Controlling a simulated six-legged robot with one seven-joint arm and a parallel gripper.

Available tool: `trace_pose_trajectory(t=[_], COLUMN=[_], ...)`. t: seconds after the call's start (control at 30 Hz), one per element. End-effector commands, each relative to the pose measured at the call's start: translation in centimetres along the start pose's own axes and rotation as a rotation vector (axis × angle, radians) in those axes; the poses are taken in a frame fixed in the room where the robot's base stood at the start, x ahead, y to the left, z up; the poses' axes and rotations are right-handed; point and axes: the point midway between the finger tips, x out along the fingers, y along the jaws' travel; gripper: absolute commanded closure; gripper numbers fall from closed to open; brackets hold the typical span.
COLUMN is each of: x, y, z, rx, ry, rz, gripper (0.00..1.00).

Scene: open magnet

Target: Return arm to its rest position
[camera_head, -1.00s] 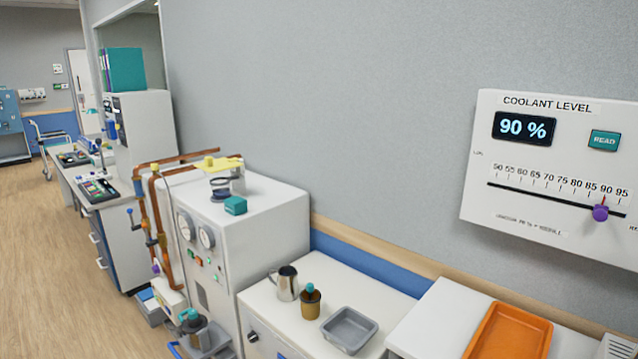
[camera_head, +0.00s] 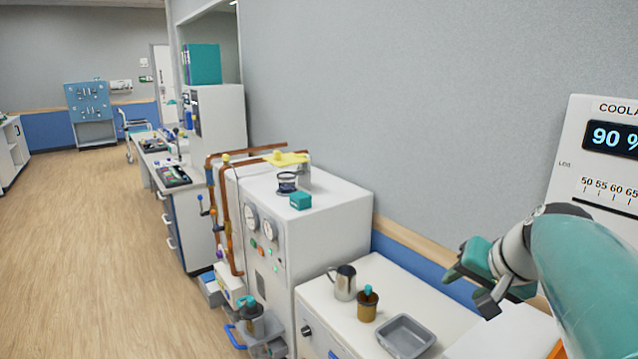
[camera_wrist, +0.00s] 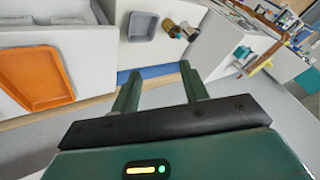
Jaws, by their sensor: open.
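My gripper (camera_head: 468,283) is at the right of the head view, at the end of my teal and grey arm, raised in front of the wall. In the wrist view my gripper (camera_wrist: 160,82) shows two green fingers spread apart with nothing between them. It touches nothing that I can see. The rest position itself is not marked in either view.
A coolant panel (camera_head: 570,160) reading 90 is on the wall at right, partly cut off. An orange tray (camera_wrist: 36,78) shows in the wrist view. Open floor (camera_head: 90,230) lies at left.

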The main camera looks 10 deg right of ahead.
Motion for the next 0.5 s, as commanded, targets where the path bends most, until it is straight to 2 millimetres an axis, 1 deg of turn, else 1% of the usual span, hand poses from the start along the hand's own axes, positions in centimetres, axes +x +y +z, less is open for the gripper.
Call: trace_pose_trajectory(t=[0.03, 0.07, 0.1, 0.17, 0.2, 0.27, 0.3, 0.4, 0.5], x=[0.3, 0.4, 0.6, 0.9, 1.0, 1.1, 1.1, 1.2, 1.3], y=[-1.7, -2.4, -3.3, -4.4, -5.0, -5.7, -6.1, -6.6, -6.5], z=[2.2, 3.4, 5.1, 7.6, 9.3, 11.9, 13.6, 17.6, 20.5], rx=[-0.07, -0.108, -0.156, -0.229, -0.276, -0.347, -0.392, -0.505, -0.594], ry=[-0.02, -0.031, -0.046, -0.068, -0.081, -0.099, -0.11, -0.132, -0.142], rz=[0.006, 0.013, 0.021, 0.033, 0.039, 0.047, 0.052, 0.063, 0.071], gripper=[0.55, 0.55, 0.55, 0.55, 0.55, 0.55, 0.55, 0.55, 0.55])
